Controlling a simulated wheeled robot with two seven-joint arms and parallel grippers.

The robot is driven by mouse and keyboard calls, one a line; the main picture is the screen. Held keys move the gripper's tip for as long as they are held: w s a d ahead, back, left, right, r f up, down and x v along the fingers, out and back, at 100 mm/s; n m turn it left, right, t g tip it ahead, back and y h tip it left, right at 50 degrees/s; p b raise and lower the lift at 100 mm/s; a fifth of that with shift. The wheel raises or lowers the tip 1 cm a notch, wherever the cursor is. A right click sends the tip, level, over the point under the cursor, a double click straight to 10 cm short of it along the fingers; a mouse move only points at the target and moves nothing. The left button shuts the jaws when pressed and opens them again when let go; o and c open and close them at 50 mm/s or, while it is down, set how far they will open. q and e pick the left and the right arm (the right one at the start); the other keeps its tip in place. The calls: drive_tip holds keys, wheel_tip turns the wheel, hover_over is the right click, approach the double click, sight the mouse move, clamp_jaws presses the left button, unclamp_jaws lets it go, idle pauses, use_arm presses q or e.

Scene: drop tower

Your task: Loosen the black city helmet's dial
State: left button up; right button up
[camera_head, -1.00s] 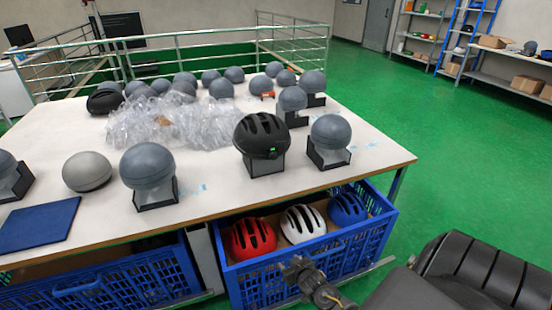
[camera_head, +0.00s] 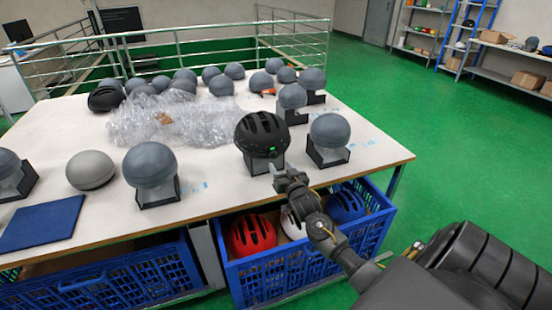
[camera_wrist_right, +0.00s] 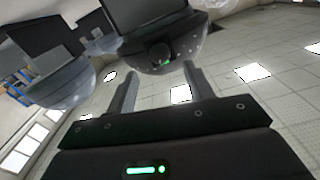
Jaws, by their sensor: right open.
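The black city helmet (camera_head: 262,130) sits on a headform on a stand near the table's front edge. A small green mark shows low on its front side in the head view. In the right wrist view, the helmet's dark round dial (camera_wrist_right: 159,54) shows on its underside rim, with a green spot beside it. My right gripper (camera_head: 276,172) is in front of and just below the helmet. In the wrist view the right gripper (camera_wrist_right: 160,72) is open, its fingers on either side of the dial's line and seemingly short of it. My left gripper is not in view.
Grey headforms stand on both sides, one on a stand (camera_head: 330,137) close on the right and another (camera_head: 150,165) on the left. A blue crate (camera_head: 262,290) with red, white and blue helmets is below the table edge. Clear plastic wrap (camera_head: 180,122) lies behind.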

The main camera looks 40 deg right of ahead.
sight(275, 156)
drive_tip(key=x, duration=0.6)
drive_tip(key=shift+d+p, duration=0.1)
drive_tip(key=shift+p, duration=0.2)
drive_tip(key=c, duration=1)
